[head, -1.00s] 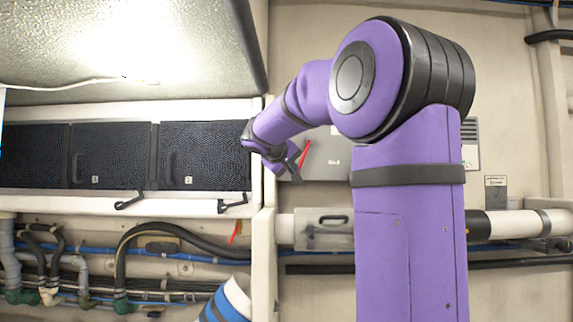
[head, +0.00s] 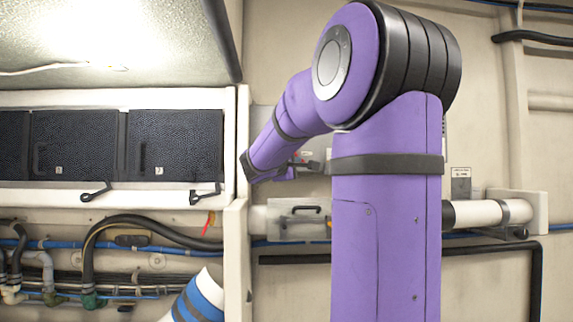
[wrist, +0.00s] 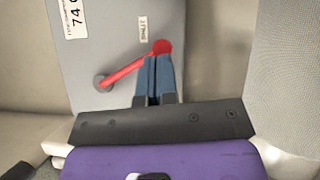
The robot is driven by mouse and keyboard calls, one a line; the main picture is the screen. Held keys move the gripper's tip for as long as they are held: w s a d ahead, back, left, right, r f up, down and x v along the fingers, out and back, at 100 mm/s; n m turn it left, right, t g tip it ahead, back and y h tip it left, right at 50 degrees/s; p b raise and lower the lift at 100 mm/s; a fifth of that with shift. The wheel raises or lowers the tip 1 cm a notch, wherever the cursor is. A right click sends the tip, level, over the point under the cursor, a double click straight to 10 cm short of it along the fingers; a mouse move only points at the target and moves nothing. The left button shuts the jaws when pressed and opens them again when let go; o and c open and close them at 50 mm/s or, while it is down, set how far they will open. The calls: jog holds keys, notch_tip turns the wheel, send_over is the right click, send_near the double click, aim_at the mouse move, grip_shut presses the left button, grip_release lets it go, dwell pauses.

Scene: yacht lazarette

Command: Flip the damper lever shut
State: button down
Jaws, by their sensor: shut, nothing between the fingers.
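The red damper lever (wrist: 128,68) is on a grey panel (wrist: 110,20) in the wrist view. It runs from a round dark pivot (wrist: 103,83) up and right to a red knob (wrist: 162,47). My gripper (wrist: 155,62) is shut and empty, its blue fingertips right at the knob's lower side, apparently touching it. My arm hides part of the panel.
Black locker doors (head: 175,145) in a white frame are at the left, beside a white post (head: 236,215). Below the gripper is a pipe with a grey handled cover (head: 297,218). Hoses (head: 140,225) run along the lower left. A pale mesh surface (wrist: 290,70) is at the wrist view's right.

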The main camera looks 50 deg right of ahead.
jog(key=shift+s+d+r, duration=0.2)
jog(key=shift+s+d, duration=0.2)
jog(key=shift+s, duration=0.05)
dwell(0.3)
